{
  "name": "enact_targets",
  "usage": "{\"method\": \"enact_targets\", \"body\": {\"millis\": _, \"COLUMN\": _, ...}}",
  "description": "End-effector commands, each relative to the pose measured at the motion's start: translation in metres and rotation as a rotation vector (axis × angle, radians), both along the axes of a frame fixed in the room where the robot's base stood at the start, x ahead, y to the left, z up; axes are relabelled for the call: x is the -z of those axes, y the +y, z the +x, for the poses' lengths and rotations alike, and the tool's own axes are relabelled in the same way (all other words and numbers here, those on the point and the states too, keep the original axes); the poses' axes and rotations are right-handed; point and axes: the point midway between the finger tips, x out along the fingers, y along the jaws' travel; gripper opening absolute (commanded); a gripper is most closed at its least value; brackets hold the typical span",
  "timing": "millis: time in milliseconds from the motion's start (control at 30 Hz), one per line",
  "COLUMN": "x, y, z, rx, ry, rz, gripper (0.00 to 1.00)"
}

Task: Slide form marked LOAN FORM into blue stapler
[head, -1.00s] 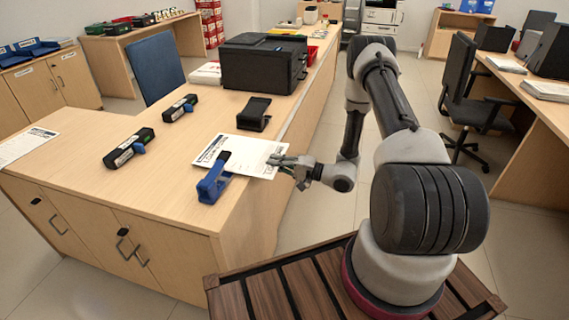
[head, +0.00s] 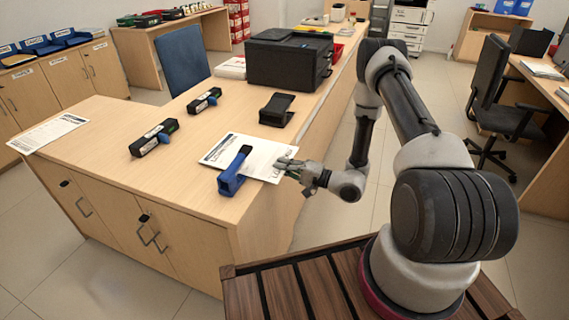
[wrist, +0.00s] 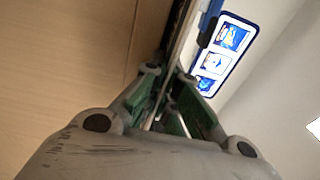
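The white printed form (head: 263,152) lies flat at the counter's right edge, its right side reaching my gripper. Its heading is too small to read surely. The blue stapler (head: 232,175) stands at the form's near edge, and its upper arm overlaps the sheet in the head view. I cannot tell how deep the paper sits between its jaws. My gripper (head: 290,167) is shut on the form's right edge, just off the counter side. In the wrist view the green-padded fingers (wrist: 172,112) close on a thin sheet seen nearly edge-on.
A black holder (head: 277,110) and a black printer (head: 290,58) stand behind the form. Another sheet (head: 47,133) lies at the far left.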

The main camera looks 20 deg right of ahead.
Motion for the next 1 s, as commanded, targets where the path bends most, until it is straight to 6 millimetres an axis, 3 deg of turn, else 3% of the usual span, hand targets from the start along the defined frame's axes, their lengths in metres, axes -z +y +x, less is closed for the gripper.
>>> {"method": "enact_targets", "body": {"millis": 433, "x": 0.0054, "y": 0.0037, "z": -0.0007, "rx": -0.005, "ry": 0.009, "rz": -0.009, "gripper": 0.00}}
{"method": "enact_targets", "body": {"millis": 600, "x": 0.0047, "y": 0.0036, "z": -0.0004, "rx": -0.005, "ry": 0.007, "rz": -0.009, "gripper": 0.30}}
{"method": "enact_targets", "body": {"millis": 1000, "x": 0.0033, "y": 0.0005, "z": -0.0010, "rx": -0.002, "ry": 0.005, "rz": -0.006, "gripper": 0.30}}
